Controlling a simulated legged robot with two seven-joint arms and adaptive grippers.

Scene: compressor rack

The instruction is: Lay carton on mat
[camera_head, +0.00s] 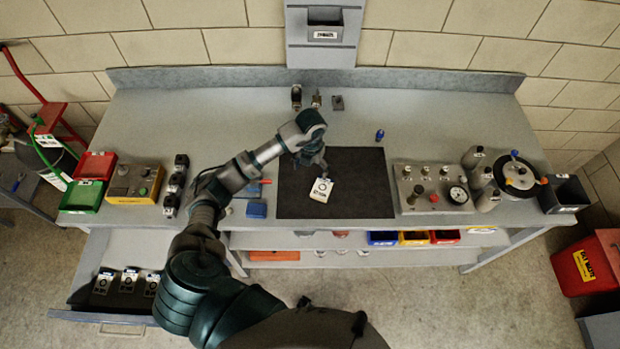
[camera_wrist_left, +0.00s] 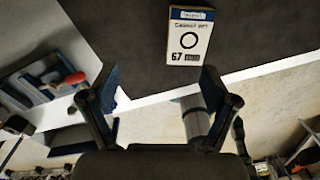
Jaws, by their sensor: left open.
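The carton (camera_head: 321,190) is a small white box with a black ring printed on its face. It lies flat on the dark mat (camera_head: 360,185), near the mat's middle left. My left gripper (camera_head: 312,163) is over the mat, just behind the carton in the head view. In the left wrist view the carton (camera_wrist_left: 189,38) lies on the mat (camera_wrist_left: 120,50), beyond the fingertips and apart from them. My left gripper (camera_wrist_left: 158,85) is open with nothing between its fingers. My right gripper is not in view.
A control panel with a gauge (camera_head: 433,188) stands right of the mat. Red and green bins (camera_head: 90,180) and a yellow control box (camera_head: 134,184) stand at the left. An open drawer (camera_head: 125,265) holds similar cartons (camera_head: 129,279). A blue item (camera_head: 379,135) stands behind the mat.

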